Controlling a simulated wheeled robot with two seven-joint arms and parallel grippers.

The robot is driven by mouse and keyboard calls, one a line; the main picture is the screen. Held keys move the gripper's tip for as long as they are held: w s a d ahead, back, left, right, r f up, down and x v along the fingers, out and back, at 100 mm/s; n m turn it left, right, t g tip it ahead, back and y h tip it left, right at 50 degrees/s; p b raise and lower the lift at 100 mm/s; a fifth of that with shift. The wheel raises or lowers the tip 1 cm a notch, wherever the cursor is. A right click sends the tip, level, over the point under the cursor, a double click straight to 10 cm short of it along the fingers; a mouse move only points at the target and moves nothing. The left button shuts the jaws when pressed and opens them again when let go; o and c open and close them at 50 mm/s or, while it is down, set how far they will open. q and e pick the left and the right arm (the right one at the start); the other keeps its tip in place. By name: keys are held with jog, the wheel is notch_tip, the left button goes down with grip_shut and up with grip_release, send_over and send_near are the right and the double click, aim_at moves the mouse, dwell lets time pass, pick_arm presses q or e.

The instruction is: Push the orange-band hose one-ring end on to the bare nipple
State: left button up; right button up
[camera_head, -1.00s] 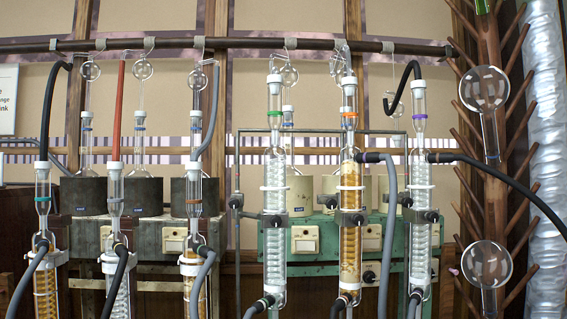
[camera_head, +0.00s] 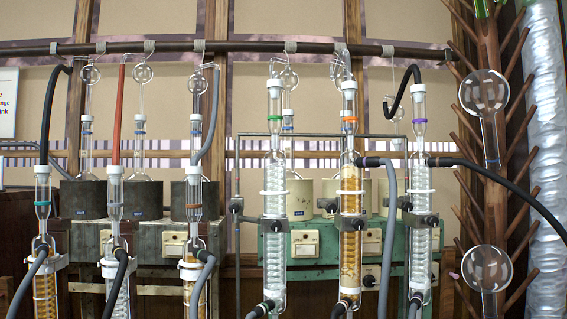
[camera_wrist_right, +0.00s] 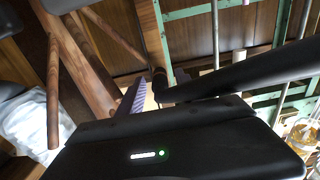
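The orange-band condenser (camera_head: 349,180) stands upright in the head view, with amber filling and an orange ring near its top. A grey hose (camera_head: 390,195) runs from its upper side nipple, rightward and down. Another hose (camera_head: 341,308) meets its lower end and is cut off by the frame edge. I cannot make out a one-ring mark or a bare nipple. My right gripper's black housing (camera_wrist_right: 180,150) fills the bottom of the wrist view. A black rod-like shape (camera_wrist_right: 240,75) lies just above it; I cannot tell whether it is hose or finger. My left gripper is out of view.
The green-band (camera_head: 274,190) and purple-band (camera_head: 420,190) condensers flank it closely. A black hose (camera_head: 500,180) runs right from the purple-band one. A wooden peg rack (camera_head: 495,200) stands at the right, beside a silvery duct (camera_head: 545,180). More condensers stand left.

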grip_shut()
dwell(1.2)
jog(key=s+b, duration=0.1)
jog(key=s, duration=0.5)
jog(key=shift+d, duration=0.4)
dwell(0.7)
